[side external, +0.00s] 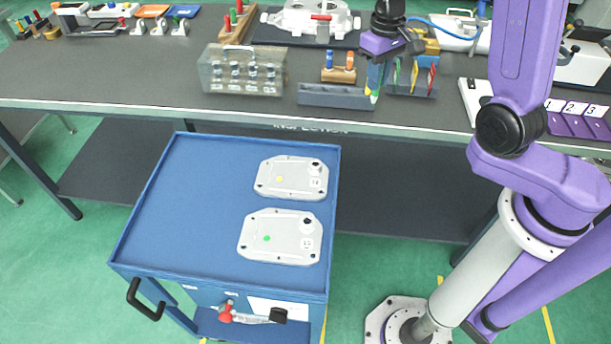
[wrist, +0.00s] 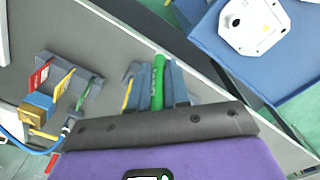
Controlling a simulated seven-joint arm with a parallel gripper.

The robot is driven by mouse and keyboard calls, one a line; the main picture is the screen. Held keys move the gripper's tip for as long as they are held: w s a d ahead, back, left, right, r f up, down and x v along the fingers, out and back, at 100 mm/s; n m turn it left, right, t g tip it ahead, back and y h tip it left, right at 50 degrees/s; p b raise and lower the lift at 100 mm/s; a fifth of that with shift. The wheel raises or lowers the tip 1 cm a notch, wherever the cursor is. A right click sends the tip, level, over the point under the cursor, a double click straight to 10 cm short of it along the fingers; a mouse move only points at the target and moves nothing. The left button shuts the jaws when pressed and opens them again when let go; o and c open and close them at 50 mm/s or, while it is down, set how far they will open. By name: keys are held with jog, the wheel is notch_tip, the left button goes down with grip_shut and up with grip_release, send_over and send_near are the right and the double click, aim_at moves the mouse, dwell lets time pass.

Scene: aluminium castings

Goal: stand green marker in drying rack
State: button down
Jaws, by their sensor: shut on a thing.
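A green marker (wrist: 158,82) is held between the blue-grey fingers of my gripper (wrist: 161,90), seen in the wrist view. In the side view my gripper (side external: 376,76) points down above the bench, at the right end of a long grey block (side external: 335,97). The marker's lower end shows beside that block; I cannot tell whether it touches. A grey slotted rack (side external: 425,92) stands just right of my gripper, with thin yellow, green and red pieces upright in it. It also shows at left in the wrist view (wrist: 92,92). I cannot tell which grey piece is the drying rack.
A wooden block (side external: 340,76) with a blue and an orange marker stands behind the grey block. A clear box (side external: 243,70) of small parts is to its left. A blue trolley (side external: 190,200) with two castings stands before the bench. The bench's left part is mostly clear.

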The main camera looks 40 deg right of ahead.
jog(key=w+r+m, duration=0.1)
jog(key=w+r, duration=0.1)
jog(key=w, duration=1.4)
jog(key=shift+a+r+m, duration=0.25)
jog(key=shift+r+m, duration=0.1)
jog(key=shift+m, duration=0.05)
jog(key=shift+s, duration=0.1)
jog(key=shift+f, duration=2.9)
jog(key=shift+f, duration=2.55)
jog(key=c, duration=1)
grip_release()
notch_tip(320, 180, up, 17)
jog(key=shift+r, duration=0.2)
